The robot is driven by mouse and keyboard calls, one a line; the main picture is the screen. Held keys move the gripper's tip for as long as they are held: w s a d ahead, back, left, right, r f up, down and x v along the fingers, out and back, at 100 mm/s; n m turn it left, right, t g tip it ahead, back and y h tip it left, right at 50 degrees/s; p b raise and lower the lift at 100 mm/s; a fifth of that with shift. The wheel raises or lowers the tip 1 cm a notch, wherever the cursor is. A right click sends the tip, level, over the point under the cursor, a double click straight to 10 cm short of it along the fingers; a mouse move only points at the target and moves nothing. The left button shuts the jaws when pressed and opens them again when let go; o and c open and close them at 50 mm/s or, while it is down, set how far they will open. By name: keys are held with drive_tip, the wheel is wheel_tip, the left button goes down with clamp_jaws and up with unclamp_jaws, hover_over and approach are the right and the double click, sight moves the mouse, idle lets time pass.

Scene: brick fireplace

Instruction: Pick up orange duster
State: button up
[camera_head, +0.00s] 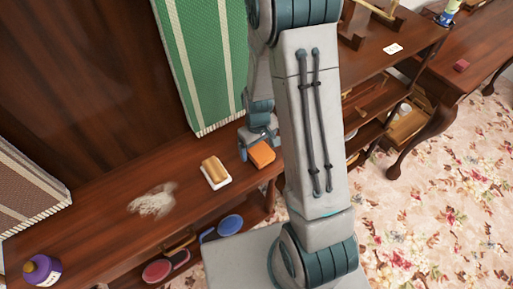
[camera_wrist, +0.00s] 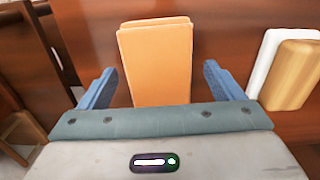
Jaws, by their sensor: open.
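The orange duster (camera_head: 261,154) is a block-shaped orange thing on the dark wooden shelf top in the head view, near the front edge. In the wrist view the orange duster (camera_wrist: 155,62) stands out between the two blue fingers, its near end hidden behind the gripper's body. My gripper (camera_wrist: 155,85) is open, with one finger on each side of the duster and a gap on both sides.
A tan-topped white sponge or brush (camera_head: 215,172) lies left of the duster; it also shows in the wrist view (camera_wrist: 292,75). A pale powder patch (camera_head: 152,200) and a purple bottle (camera_head: 42,270) are farther left. A green striped cloth (camera_head: 205,60) hangs behind. Paddles (camera_head: 230,225) sit on the lower shelf.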

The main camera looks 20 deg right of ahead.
sight(258, 147)
drive_tip(key=shift+f, duration=0.65)
drive_tip(key=shift+c, duration=0.4)
drive_tip(key=c, duration=1)
drive_tip(key=shift+r, duration=0.85)
wheel_tip(258, 147, up, 3)
drive_tip(key=shift+w+f, duration=0.1)
drive_tip(key=s+d+r, duration=0.2)
drive_tip(key=d, duration=0.1)
drive_tip(key=s+d+r, duration=0.2)
drive_tip(key=s+d, duration=0.1)
drive_tip(key=s+d+r+b, duration=0.1)
drive_tip(key=s+d+r, duration=0.1)
drive_tip(key=s+d, duration=0.1)
drive_tip(key=shift+r, duration=0.3)
